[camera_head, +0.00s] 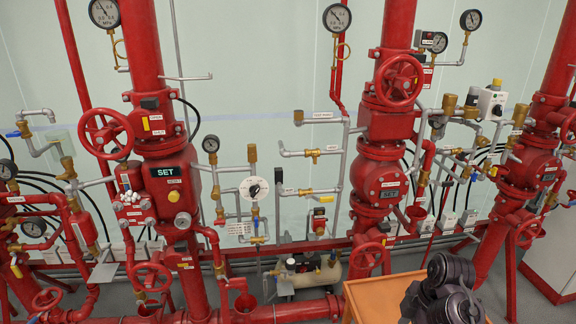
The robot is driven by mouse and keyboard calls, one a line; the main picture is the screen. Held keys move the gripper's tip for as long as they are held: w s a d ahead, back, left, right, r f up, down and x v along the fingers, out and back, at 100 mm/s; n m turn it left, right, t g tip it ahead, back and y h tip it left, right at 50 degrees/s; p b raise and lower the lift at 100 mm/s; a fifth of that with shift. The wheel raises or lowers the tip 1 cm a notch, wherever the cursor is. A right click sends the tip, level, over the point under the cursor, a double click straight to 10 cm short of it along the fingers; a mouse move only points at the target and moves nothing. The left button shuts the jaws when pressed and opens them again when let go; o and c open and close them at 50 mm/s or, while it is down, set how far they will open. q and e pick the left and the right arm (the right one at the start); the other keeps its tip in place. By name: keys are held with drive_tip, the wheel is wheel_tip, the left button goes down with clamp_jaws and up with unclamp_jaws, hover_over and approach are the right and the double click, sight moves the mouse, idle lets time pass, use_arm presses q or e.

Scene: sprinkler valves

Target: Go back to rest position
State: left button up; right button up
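A dark, rounded machine part (442,292) shows at the bottom right, in front of an orange-topped table. It looks like part of my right arm, but I cannot make out its fingertips or whether they hold anything. My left arm and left gripper are not in view.
The orange-topped table (375,296) stands at the bottom centre right, partly hidden by the dark part. Red handwheels (105,134) and (399,80), gauges and thin pipes stick out from the valves. A small compressor tank (305,271) sits low between them. A pale cabinet (553,235) is at right.

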drive_tip(key=s+a+m+t+h, duration=0.1)
drive_tip(key=s+a+m+t, duration=0.15)
drive_tip(key=s+m, duration=0.5)
drive_tip(key=s+a+m+t+h, duration=0.1)
drive_tip(key=s+a+m, duration=0.3)
drive_tip(key=s+m, duration=0.4)
drive_tip(key=s+f+n+g+b, duration=0.25)
drive_tip(key=f+b, duration=0.45)
drive_tip(key=f, duration=3)
use_arm(q)
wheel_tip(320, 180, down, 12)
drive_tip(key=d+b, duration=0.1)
drive_tip(key=b, duration=0.4)
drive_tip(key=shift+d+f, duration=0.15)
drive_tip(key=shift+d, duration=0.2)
use_arm(e)
drive_tip(key=s+d+f, duration=0.2)
drive_tip(key=s+f, duration=0.8)
drive_tip(key=f, duration=0.2)
drive_tip(key=s+d+f, duration=0.2)
drive_tip(key=s+f, duration=0.8)
drive_tip(key=f, duration=0.2)
drive_tip(key=shift+m, duration=0.4)
